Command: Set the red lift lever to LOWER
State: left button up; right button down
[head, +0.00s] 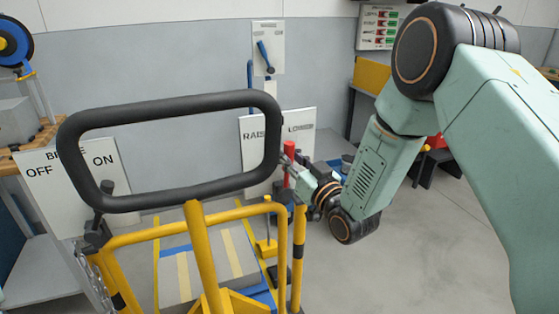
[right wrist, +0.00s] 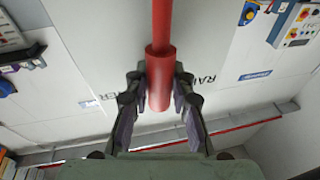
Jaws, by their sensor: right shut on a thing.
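The red lift lever (head: 290,149) stands roughly upright in front of a white panel (head: 250,162) that reads RAISE at left and LOWER at right, both partly hidden. It sits between the two words. My right gripper (head: 289,170) is shut on the lever's red grip, from the right side. In the right wrist view the red lever (right wrist: 160,75) runs between the two fingers of the gripper (right wrist: 160,92), and the panel lettering behind it is upside down. The lever's base is hidden in the head view. My left gripper is not in view.
A black handlebar (head: 170,108) on a yellow cart frame (head: 205,250) stands in front, close to my right gripper. A BRAKE OFF/ON panel (head: 65,190) is at left. A blue lever (head: 264,55) is on the wall. Open floor (head: 400,260) lies at right.

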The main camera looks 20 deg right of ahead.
aim_at(301, 149)
jog(key=shift+d+f+m+t+h+b, duration=0.2)
jog(key=shift+d+f+m+h+b, duration=0.2)
jog(key=shift+d+m, duration=0.65)
jog(key=shift+d+f+m+t+h+b, duration=0.35)
jog(key=shift+d+m, duration=0.3)
jog(key=shift+m, duration=0.85)
jog(key=shift+d+f+m+t+h+b, duration=0.1)
jog(key=shift+d+f+m+h+b, duration=0.25)
jog(key=shift+d+m, duration=0.7)
jog(key=shift+a+m, duration=0.15)
jog(key=shift+m, duration=0.15)
jog(key=c, duration=1.1)
grip_release()
jog(key=shift+w, duration=0.1)
jog(key=shift+r, duration=0.1)
jog(key=v, duration=1.2)
